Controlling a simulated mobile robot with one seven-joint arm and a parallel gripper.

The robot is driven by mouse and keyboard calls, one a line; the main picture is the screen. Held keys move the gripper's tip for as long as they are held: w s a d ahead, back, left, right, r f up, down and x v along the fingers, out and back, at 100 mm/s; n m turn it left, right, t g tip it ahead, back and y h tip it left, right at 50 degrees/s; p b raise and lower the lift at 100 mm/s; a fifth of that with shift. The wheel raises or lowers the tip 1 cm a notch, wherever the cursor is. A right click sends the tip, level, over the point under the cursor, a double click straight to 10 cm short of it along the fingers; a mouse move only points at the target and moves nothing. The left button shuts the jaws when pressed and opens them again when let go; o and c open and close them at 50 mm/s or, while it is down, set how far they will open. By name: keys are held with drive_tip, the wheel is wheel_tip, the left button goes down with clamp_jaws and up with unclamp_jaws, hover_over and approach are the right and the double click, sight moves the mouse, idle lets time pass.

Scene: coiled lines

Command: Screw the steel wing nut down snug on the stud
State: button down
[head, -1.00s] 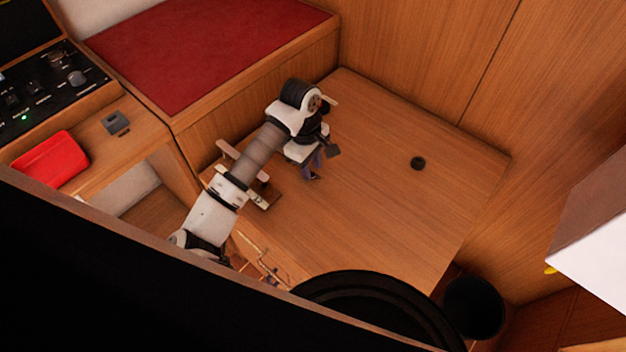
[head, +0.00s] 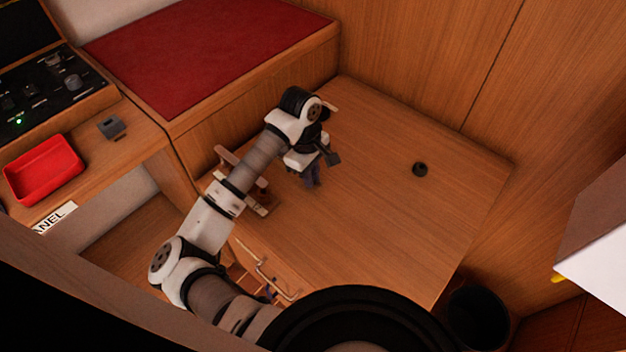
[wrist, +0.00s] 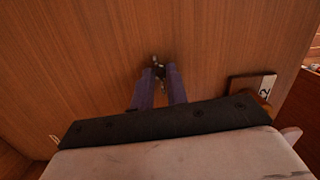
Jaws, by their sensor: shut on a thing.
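In the wrist view the two purple-blue fingers of my gripper (wrist: 160,76) point at the table and are closed on a small dark metal piece, the wing nut (wrist: 158,67). A light bit of it shows above and between the fingertips. The stud cannot be made out; the fingers and the nut cover that spot. In the head view my gripper (head: 311,182) is low over the wooden table (head: 400,230), left of its middle, and the nut is too small to see there.
A wooden block with a pale label (wrist: 252,88) lies right of my gripper in the wrist view. A black round thing (head: 420,169) sits on the table's right part. A red tray (head: 44,170) and grey box (head: 111,127) are on the left counter. The table's right side is mostly clear.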

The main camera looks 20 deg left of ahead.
drive_tip(key=shift+r, duration=0.45)
drive_tip(key=shift+r, duration=1)
drive_tip(key=shift+r, duration=0.1)
